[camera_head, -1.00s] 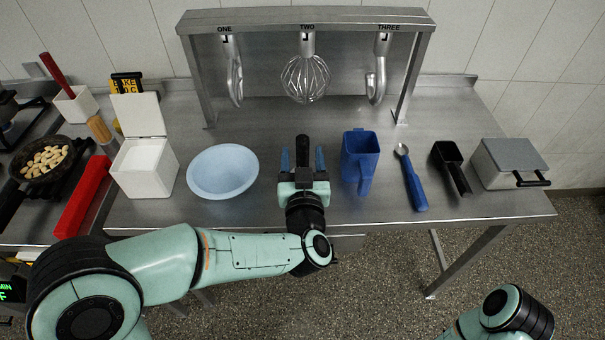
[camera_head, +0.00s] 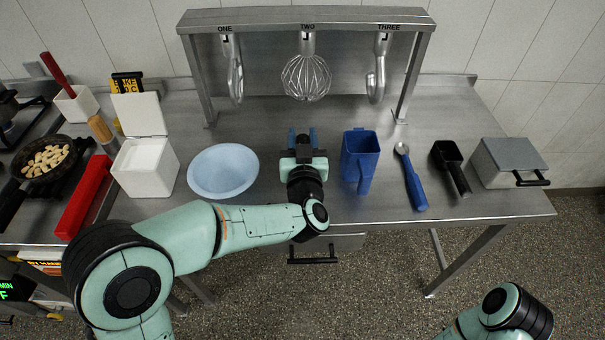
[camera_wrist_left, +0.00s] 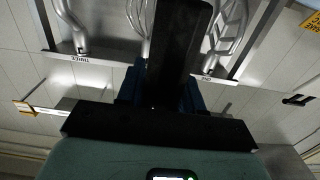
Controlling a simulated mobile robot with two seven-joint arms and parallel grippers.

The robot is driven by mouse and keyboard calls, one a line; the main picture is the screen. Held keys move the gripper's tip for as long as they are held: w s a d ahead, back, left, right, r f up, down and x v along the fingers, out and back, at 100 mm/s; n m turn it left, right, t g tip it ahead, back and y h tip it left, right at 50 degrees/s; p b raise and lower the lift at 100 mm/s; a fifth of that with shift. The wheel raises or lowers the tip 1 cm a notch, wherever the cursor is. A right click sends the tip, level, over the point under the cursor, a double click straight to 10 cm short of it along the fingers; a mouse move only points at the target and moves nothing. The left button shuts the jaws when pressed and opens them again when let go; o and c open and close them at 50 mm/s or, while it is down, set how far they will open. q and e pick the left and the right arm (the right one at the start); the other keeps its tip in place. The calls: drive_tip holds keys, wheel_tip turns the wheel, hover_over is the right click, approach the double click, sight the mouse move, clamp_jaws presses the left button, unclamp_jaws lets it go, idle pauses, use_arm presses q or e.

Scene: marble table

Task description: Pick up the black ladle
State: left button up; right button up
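The black ladle, which looks like a deep black scoop (camera_head: 446,153), lies on the steel table at the right, its handle pointing to the front edge. My left gripper (camera_head: 302,138) is above the table between the pale blue bowl and the blue jug, well left of the ladle. Its two blue fingers stand apart, with a black part between them that looks like its own mount. In the left wrist view the fingers (camera_wrist_left: 163,92) show partly behind this dark part, and the ladle is not seen. My right gripper is out of view; only part of that arm shows.
Between my left gripper and the ladle stand a blue jug (camera_head: 360,157) and a blue-handled spoon (camera_head: 413,185). A grey-lidded box (camera_head: 508,158) is right of the ladle. A pale blue bowl (camera_head: 223,172) is left. A rack (camera_head: 305,18) with hanging tools stands behind.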

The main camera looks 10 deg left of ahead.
use_arm(q)
drive_tip(key=shift+r, duration=0.1)
wheel_tip(320, 180, up, 20)
drive_tip(key=p, duration=0.5)
drive_tip(key=shift+o, duration=1)
drive_tip(key=shift+c, duration=0.8)
